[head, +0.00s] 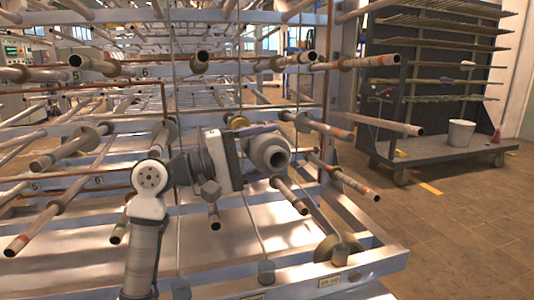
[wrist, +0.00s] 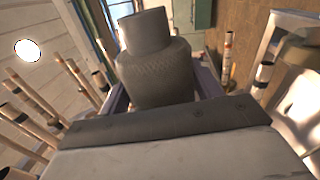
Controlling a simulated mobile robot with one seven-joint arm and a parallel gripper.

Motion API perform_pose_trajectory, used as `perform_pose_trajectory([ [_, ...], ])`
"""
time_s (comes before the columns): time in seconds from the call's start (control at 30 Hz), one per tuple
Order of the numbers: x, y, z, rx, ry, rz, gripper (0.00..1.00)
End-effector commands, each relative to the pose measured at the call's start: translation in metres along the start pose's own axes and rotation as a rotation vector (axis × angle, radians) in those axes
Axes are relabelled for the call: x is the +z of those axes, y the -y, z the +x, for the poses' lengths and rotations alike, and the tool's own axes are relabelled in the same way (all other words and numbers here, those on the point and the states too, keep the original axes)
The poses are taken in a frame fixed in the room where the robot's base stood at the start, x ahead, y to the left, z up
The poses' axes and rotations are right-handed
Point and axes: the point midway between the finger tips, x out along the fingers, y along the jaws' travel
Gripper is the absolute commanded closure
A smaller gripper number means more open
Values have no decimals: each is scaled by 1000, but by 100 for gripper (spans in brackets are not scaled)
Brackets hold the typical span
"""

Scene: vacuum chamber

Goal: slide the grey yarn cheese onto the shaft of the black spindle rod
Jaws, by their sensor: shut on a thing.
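The grey yarn cheese (head: 270,155) is a short, thick grey cylinder with a narrower end and a dark round hole facing right and forward. My gripper (head: 255,146) is shut on it, off the front of the rack. In the wrist view the cheese (wrist: 155,70) stands out beyond the palm, its textured wide body between the fingers and its narrower grey part farther out. Several rods with dark, banded tips stick out of the rack. I cannot tell which rod is the black spindle.
Other rods surround my arm, including one at right (head: 345,180) and one at upper right (head: 370,61). The metal rack's lower rail (head: 365,262) lies in front. A dark cart (head: 435,150) with a white bucket (head: 461,134) stands at right. The floor between is open.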

Motion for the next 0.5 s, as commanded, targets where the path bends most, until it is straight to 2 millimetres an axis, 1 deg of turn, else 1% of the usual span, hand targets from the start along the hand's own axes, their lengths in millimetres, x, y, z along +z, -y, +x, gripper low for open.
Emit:
perform_pose_trajectory([
  [0.5, -22, -1, 0, 1, -1, -2, 64],
])
